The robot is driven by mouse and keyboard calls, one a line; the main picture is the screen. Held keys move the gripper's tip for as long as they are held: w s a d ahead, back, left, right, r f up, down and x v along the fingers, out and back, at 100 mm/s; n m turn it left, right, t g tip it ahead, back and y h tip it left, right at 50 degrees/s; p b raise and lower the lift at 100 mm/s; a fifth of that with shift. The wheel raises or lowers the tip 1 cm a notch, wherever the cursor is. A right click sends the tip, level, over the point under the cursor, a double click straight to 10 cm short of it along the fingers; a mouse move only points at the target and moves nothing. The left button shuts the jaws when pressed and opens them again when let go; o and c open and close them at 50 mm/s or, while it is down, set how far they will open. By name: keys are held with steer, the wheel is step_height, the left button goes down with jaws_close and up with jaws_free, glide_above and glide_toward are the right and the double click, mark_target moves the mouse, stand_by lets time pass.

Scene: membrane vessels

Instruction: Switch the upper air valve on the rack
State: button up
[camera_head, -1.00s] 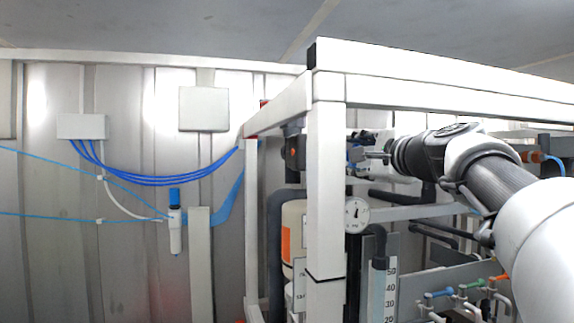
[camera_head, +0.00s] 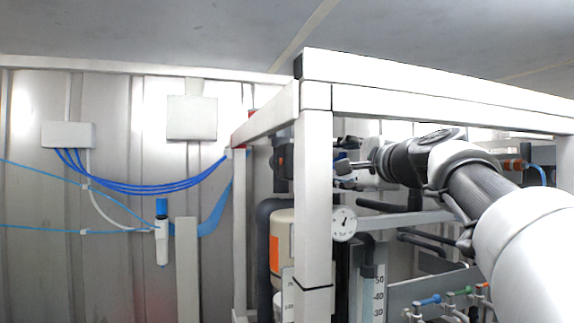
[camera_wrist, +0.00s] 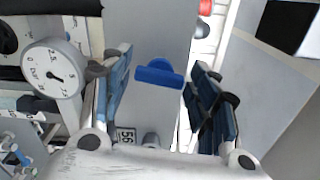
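My gripper (camera_head: 350,157) is beside the upper front of the white rack frame, partly crowded by dark fittings. In the wrist view my gripper (camera_wrist: 160,65) is open, with blue-padded fingers apart on the left and right. A small blue handle (camera_wrist: 159,75), which looks like the valve's handle, shows between the fingers against a grey panel. There is a visible gap between it and each finger. I cannot tell from the pictures how far beyond the fingertips it lies. The valve body behind the handle is hidden.
A round pressure gauge (camera_wrist: 52,68) is close to the left finger; it also shows in the head view (camera_head: 344,222). The white rack post (camera_head: 314,200) stands left of my gripper. Small coloured valves (camera_head: 450,297) sit lower right. Dark pipes run behind my arm.

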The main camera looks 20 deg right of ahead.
steer(key=shift+o, duration=0.5)
steer(key=shift+w, duration=0.1)
steer(key=s, duration=0.7)
steer(key=shift+s+d, duration=0.15)
steer(key=shift+s, duration=0.15)
